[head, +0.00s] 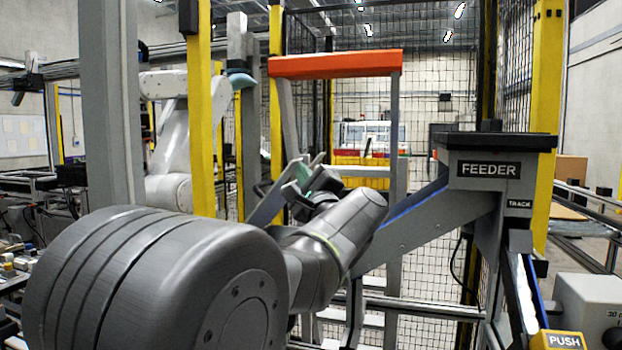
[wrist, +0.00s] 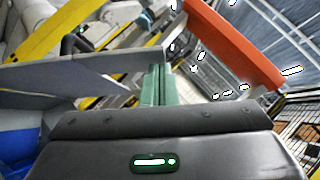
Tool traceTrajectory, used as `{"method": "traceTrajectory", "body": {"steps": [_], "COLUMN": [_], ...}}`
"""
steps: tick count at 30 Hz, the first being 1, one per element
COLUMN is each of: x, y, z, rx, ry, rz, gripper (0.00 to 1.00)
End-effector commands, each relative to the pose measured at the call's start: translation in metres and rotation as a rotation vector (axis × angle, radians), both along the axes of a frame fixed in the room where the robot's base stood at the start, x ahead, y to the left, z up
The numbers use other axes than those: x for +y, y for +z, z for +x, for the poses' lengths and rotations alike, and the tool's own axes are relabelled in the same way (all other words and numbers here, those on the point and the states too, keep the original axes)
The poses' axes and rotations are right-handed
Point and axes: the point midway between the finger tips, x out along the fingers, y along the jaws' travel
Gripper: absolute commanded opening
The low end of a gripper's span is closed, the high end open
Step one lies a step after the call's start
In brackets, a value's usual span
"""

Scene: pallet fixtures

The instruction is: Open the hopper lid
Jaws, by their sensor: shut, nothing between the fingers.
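The hopper is the grey box marked FEEDER (head: 489,170) at the right of the head view. A flat black lid (head: 495,141) lies level across its top and looks closed. My gripper (head: 303,172) is in the middle of the head view, well to the left of the lid and apart from it. In the wrist view its green fingers (wrist: 155,85) are together with nothing held. I cannot make out the lid in the wrist view.
An orange bar (head: 336,64) on grey posts stands behind my gripper; the bar also shows in the wrist view (wrist: 235,45). A grey chute (head: 420,226) slopes down from the feeder. A yellow PUSH block (head: 558,340) is at lower right. Black mesh fencing stands behind.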

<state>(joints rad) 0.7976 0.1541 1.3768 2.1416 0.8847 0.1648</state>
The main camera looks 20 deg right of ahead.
Motion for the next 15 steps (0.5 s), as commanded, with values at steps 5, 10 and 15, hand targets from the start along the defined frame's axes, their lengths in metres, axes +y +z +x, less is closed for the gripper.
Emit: {"method": "traceTrajectory", "body": {"steps": [5, 10, 15], "x": [0.0004, 0.0008, 0.0062], "y": [0.0006, 0.0012, 0.0104], "z": [0.0001, 0.0002, 0.0039], "rx": [-0.001, 0.001, 0.015], "ry": [-0.001, 0.0, 0.001], "rz": [-0.001, -0.002, -0.024], "gripper": [0.0, 0.0, 0.0]}}
